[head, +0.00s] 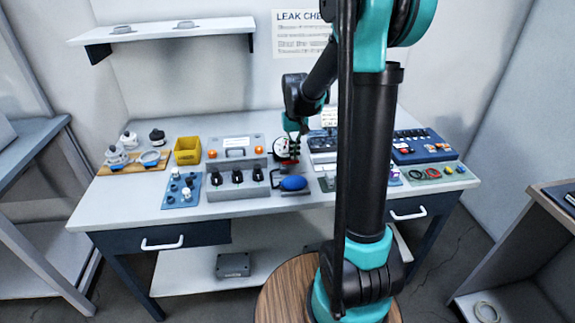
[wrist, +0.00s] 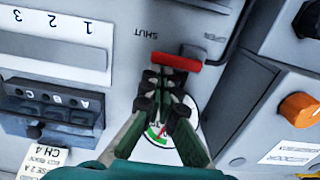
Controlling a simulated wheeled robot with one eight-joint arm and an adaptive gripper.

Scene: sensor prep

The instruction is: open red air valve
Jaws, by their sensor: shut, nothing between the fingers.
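The red valve handle (wrist: 177,62) is a short bar lying nearly crosswise on a grey panel in the wrist view. Upside-down SHUT and OPEN labels stand near it, SHUT towards the left and OPEN towards the right. My gripper (wrist: 168,78) is shut and empty, its fingertips just below the handle in the picture; I cannot tell whether they touch it. A round white gauge (wrist: 160,136) is partly hidden behind the fingers.
A dark connector block (wrist: 52,110) is left in the wrist view, an orange knob (wrist: 299,107) right. On the bench (head: 130,208) stand a yellow bin (head: 187,150), a blue bulb (head: 293,183) and a blue case (head: 424,152). My arm hides part of the bench.

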